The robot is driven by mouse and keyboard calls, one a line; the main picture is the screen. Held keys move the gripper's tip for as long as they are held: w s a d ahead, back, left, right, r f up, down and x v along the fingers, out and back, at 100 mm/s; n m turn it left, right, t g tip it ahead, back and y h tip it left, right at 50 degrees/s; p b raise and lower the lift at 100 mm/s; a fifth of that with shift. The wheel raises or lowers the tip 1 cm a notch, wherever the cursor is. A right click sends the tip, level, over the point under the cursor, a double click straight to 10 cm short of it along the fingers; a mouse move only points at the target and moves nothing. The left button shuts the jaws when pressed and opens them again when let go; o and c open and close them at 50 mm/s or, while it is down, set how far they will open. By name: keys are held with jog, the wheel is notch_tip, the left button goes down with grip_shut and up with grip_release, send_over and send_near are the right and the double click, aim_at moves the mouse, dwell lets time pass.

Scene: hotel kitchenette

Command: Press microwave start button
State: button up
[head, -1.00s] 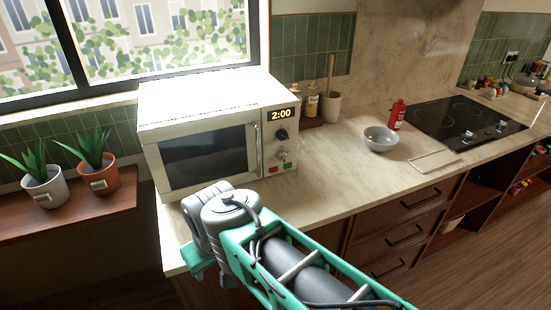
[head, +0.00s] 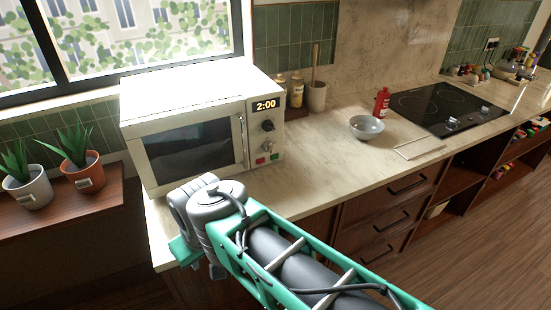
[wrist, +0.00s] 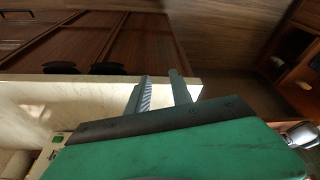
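The white microwave (head: 195,92) stands on the counter with its door shut and its display reading 2:00. On its right panel, below the dark knob (head: 267,126), are a red button (head: 260,161) and a green button (head: 274,157). No label is readable. In the wrist view a corner of the panel shows at lower left with the green button (wrist: 58,138). My gripper (wrist: 160,91) has its two fingers apart with nothing between them, over the counter's front edge. It is to the side of the green button, not touching it. In the head view its fingers are hidden.
A grey bowl (head: 366,127), a red bottle (head: 382,102) and a black cooktop (head: 448,108) are to the right. The counter (head: 320,155) is clear between microwave and bowl. Drawers with dark handles (head: 408,184) lie below. Two potted plants (head: 77,160) stand at left.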

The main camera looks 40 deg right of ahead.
grip_shut()
dwell(1.2)
